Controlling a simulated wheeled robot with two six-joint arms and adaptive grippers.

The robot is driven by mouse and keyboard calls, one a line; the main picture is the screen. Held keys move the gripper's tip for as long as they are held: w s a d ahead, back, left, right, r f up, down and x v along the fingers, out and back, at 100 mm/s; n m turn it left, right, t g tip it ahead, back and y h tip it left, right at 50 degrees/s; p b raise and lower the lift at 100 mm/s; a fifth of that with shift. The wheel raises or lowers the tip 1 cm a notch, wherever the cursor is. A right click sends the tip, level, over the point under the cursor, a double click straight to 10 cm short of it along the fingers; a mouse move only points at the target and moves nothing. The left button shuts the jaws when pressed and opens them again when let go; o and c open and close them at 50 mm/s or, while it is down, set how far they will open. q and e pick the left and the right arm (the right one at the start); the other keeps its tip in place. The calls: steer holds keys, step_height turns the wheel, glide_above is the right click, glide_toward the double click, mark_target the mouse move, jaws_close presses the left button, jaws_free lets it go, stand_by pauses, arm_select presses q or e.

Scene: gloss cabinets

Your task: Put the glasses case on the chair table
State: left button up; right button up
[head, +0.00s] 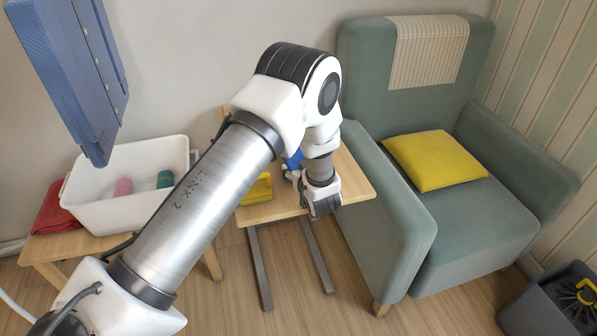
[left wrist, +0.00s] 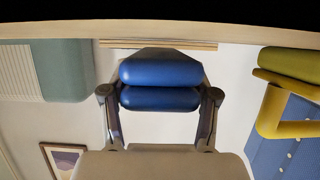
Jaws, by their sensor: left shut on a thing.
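The glasses case (head: 294,159) is blue and rounded, and partly hidden by my arm in the head view. In the left wrist view the case (left wrist: 160,85) lies between the two fingers of my left gripper (left wrist: 160,105), which is shut on it. The chair table (head: 353,190) is a small wooden top on dark metal legs beside the armchair. My left gripper (head: 293,172) is over this table in the head view, with the case low above or at its top; I cannot tell whether they touch. My right gripper is not in view.
A yellow object (head: 257,190) lies on the table's left part; it also shows in the left wrist view (left wrist: 272,108). The green armchair (head: 400,215) borders the table on the right. A white bin (head: 92,210) stands left, under a blue panel (head: 75,70).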

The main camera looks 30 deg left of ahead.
arm_select(q)
steer(key=shift+w+f, duration=0.1)
steer(key=shift+f, duration=0.45)
steer(key=o, duration=1.2)
steer(key=shift+f, duration=0.15)
steer(key=shift+r, duration=0.25)
steer(key=v, duration=1.2)
